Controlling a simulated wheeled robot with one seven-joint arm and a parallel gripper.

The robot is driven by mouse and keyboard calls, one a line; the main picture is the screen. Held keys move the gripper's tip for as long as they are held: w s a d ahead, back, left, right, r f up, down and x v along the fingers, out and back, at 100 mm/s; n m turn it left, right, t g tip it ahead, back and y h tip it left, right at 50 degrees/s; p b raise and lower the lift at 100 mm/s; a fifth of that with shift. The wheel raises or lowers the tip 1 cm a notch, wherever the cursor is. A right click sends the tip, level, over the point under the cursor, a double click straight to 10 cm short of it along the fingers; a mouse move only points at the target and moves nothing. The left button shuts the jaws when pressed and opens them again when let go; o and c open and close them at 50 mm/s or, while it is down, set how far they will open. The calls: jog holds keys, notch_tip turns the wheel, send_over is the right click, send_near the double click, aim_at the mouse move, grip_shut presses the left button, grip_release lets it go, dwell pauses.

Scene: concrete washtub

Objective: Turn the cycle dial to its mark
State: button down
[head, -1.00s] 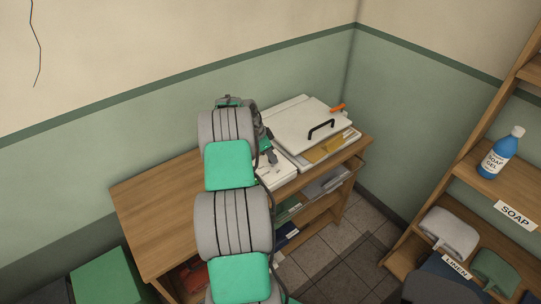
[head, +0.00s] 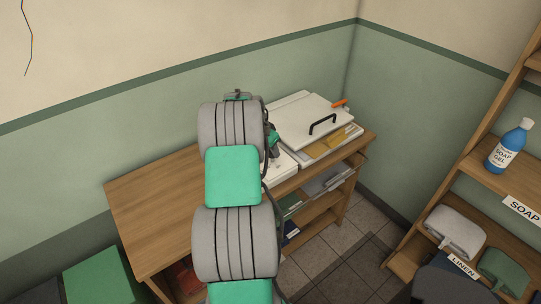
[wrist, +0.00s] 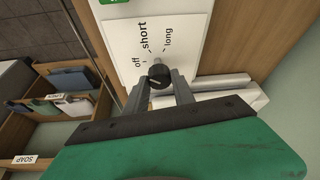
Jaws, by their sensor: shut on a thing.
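The cycle dial (wrist: 159,75) is a small black knob on a white panel (wrist: 185,32) printed "off", "short" and "long". It shows in the wrist view between the two grey fingers of my gripper (wrist: 160,84), which is shut on it. A light pointer line shows on the knob, but its exact setting is too small to read. In the head view my arm hides the dial; part of the white panel box (head: 279,167) shows on the wooden bench (head: 150,205).
A white lidded unit (head: 300,115) with a black handle and orange lever (head: 340,103) sits on the bench behind the panel box. A shelf at right holds a blue soap bottle (head: 508,148) and folded linen (head: 455,228). The bench's left part is clear.

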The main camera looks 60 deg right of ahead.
jog(key=n+t+b, duration=0.1)
jog(key=n+b, duration=0.1)
jog(key=n, duration=0.1)
jog(key=shift+s+f+n, duration=0.1)
jog(key=shift+n, duration=0.3)
jog(key=shift+n+t+b, duration=0.8)
jog(key=shift+n+b, duration=0.3)
jog(key=shift+n, duration=0.5)
jog(key=shift+r, duration=0.2)
jog(key=c, duration=1.2)
grip_release()
jog(key=shift+o, duration=0.7)
jog(key=shift+f, duration=0.1)
jog(key=b+v, duration=0.1)
jog(key=v, duration=0.7)
jog(key=shift+d, duration=0.1)
